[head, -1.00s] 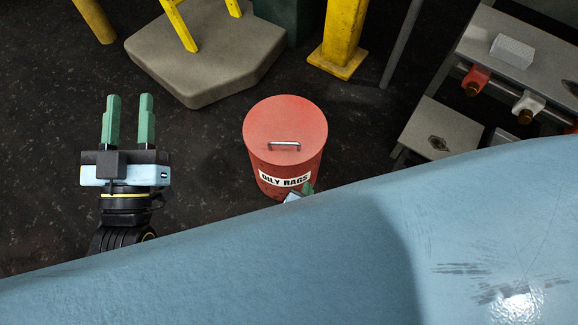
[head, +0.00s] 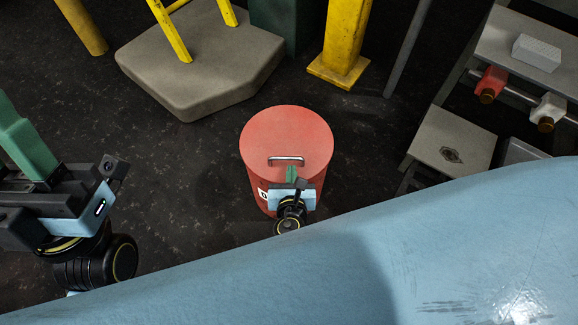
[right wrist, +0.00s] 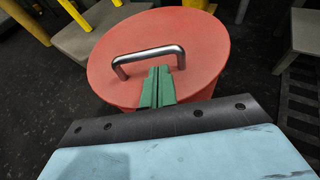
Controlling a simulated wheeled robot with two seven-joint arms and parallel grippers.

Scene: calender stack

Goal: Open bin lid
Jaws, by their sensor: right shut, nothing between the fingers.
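A red bin (head: 258,188) stands on the dark floor with its round red lid (head: 286,132) closed. A metal bar handle (head: 286,160) is on the lid; it also shows in the right wrist view (right wrist: 148,56). My right gripper (head: 291,172) is at the near edge of the lid, just short of the handle, and covers most of the bin's white label. In the right wrist view its green fingers (right wrist: 158,72) are together and empty, with the tips close to the handle. My left gripper (head: 18,135) is at the left edge, partly cut off, away from the bin; its finger gap is unclear.
A grey stone-like base (head: 200,75) with yellow legs stands behind left. A yellow post (head: 342,45) stands behind the bin. Floor around the bin is clear.

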